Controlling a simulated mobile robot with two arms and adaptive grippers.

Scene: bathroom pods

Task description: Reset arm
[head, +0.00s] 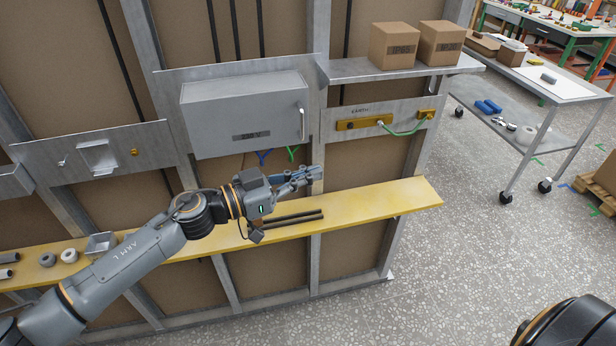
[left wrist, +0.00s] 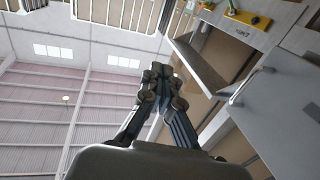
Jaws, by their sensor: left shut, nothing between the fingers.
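My left gripper (head: 304,174) is shut and empty in the head view. It is held in front of the wall frame, above the yellow shelf (head: 404,195) and below and right of the grey box (head: 243,115). In the left wrist view its fingers (left wrist: 158,78) meet at the tips, with nothing between them. My left arm (head: 125,262) reaches in from the lower left across the yellow shelf. The right gripper does not show; only a dark rounded part is in the head view's lower right corner.
Two black rods (head: 285,219) lie on the yellow shelf just below the gripper. A yellow earth bar (head: 362,123) with a green cable is on the panel to the right. Cardboard boxes (head: 394,46) stand on the upper shelf. A wheeled trolley (head: 520,128) stands at right; the floor between is clear.

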